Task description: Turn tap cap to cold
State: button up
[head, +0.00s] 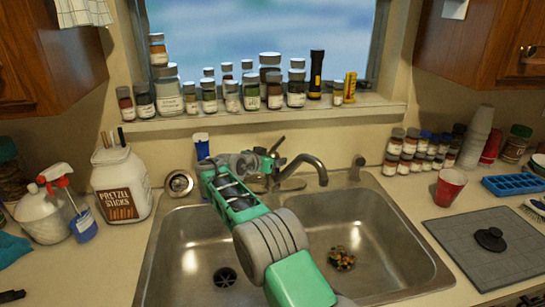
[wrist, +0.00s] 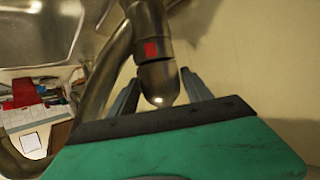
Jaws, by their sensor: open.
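The metal tap (head: 303,164) stands behind the double sink, with its spout curving over the right basin. In the head view its lever (head: 277,145) tilts up; my gripper hides most of the tap body. My gripper (head: 258,160) is at the tap from the left. In the wrist view the rounded metal tap cap (wrist: 158,88) lies between the two grey fingers of my open gripper (wrist: 160,78). I cannot tell whether the fingers touch it. A red mark (wrist: 151,50) shows on the metal just above the cap's seam.
The sink (head: 345,205) is below my arm, with small scraps (head: 342,258) in the right basin. Many jars line the sill (head: 250,122). A red cup (head: 450,186) and grey mat (head: 470,262) are right.

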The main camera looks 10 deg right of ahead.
jog(key=shift+w+d+f, duration=0.1)
jog(key=shift+w, duration=0.05)
jog(key=shift+c, duration=0.6)
jog(key=c, duration=1)
jog(key=n+t+y+b, duration=0.1)
jog(key=b, duration=0.4)
jog(key=shift+f, duration=0.35)
jog(key=shift+r+n+t+y+b, duration=0.25)
jog(key=shift+n+t+y+b, duration=0.25)
jog(key=shift+n+y+b, duration=0.5)
jog(key=shift+r, duration=0.1)
jog(key=o, duration=1.1)
